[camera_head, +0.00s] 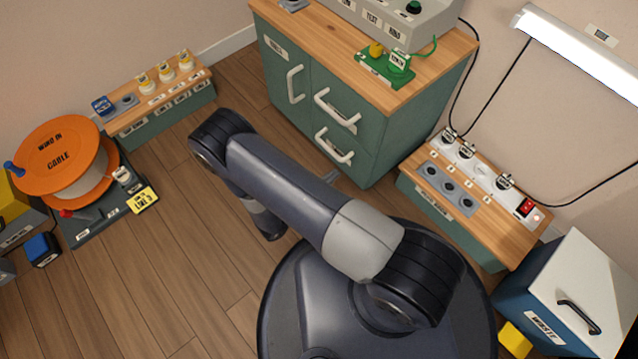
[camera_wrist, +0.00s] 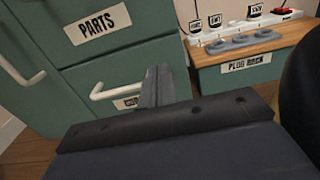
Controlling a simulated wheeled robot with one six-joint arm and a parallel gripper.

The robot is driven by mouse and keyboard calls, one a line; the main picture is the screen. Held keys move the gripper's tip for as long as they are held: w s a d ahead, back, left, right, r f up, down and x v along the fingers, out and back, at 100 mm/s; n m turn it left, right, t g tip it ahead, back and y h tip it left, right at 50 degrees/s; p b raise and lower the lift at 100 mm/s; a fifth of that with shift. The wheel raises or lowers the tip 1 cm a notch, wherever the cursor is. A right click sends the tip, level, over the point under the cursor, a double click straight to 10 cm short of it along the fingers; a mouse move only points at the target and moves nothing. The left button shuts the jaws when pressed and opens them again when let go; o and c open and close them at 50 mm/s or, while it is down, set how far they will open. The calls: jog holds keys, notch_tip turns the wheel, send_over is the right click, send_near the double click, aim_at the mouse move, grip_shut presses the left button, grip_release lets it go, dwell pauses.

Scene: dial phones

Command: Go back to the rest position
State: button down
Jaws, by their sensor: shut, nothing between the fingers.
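My gripper (camera_wrist: 155,88) is shut with nothing between its fingers. In the wrist view it points toward the green cabinet (camera_wrist: 60,85), and its fingers overlap the right end of a white drawer handle (camera_wrist: 110,92). I cannot tell whether they touch it. In the head view only a small grey tip of my gripper (camera_head: 331,177) shows past my arm, near the front of the cabinet (camera_head: 375,150). My dark arm reaches out from my round base and bends back, hiding most of the gripper.
The plug rack (camera_head: 470,200) stands right of the cabinet, with a waste bin (camera_head: 570,290) nearer me. An orange cable reel (camera_head: 60,155) and a low bench (camera_head: 165,105) stand at left. Wooden floor (camera_head: 160,260) at left is clear.

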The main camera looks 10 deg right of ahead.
aim_at(364, 153)
jog(key=shift+p+v, duration=0.35)
jog(key=shift+v, duration=1.75)
jog(key=b+x, duration=0.2)
jog(key=x, duration=1.1)
jog(key=shift+d, duration=0.15)
jog(key=shift+d, duration=0.1)
